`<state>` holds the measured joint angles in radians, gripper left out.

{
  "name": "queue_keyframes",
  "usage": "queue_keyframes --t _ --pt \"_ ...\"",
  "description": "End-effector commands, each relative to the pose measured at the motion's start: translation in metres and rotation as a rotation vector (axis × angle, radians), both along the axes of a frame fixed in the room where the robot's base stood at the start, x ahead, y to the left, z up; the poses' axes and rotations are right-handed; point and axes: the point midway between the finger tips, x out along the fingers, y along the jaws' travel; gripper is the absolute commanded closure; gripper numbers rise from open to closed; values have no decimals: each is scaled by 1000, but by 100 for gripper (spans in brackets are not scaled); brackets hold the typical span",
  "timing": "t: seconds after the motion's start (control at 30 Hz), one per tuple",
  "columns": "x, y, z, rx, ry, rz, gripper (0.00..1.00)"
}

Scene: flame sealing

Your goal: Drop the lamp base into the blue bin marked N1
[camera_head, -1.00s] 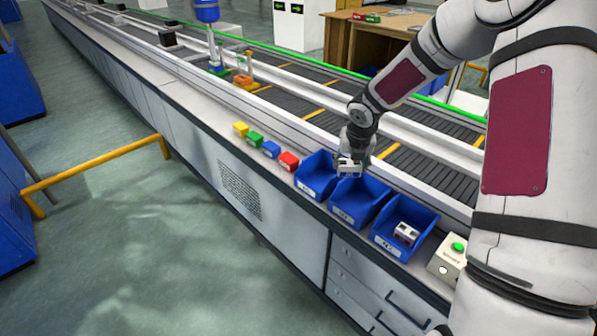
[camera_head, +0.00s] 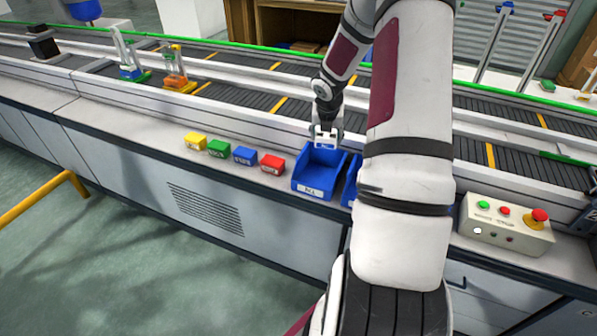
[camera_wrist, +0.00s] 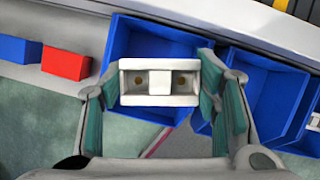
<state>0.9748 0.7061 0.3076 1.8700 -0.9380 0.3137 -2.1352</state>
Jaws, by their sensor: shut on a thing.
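The lamp base (camera_wrist: 160,82), a pale grey block with two recesses and a white middle, is between the fingers of my gripper (camera_head: 326,137). My gripper is shut on it and holds it up at the leftmost blue bin (camera_head: 318,178), by its upper back part in the head view. In the wrist view the lamp base lies across the lower part of that bin (camera_wrist: 123,38), hiding some of it. The bin's front carries a white label, too small to read surely. The bin's visible inside looks empty.
A second blue bin (camera_wrist: 255,90) stands to the right, mostly hidden by my arm in the head view. Red (camera_head: 271,164), blue (camera_head: 245,156), green (camera_head: 218,148) and yellow (camera_head: 194,141) blocks line the counter to the left. A button box (camera_head: 505,225) stands at right.

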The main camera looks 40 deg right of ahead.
Motion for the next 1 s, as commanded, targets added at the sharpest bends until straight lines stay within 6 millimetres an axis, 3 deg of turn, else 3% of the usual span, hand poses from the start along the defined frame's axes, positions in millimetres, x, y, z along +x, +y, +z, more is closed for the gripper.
queue_keyframes --t 0.7,1.0 --pt "-1 -4 -51 -1 0 -10 72" --pt "-2 -3 -61 -1 1 -8 72"
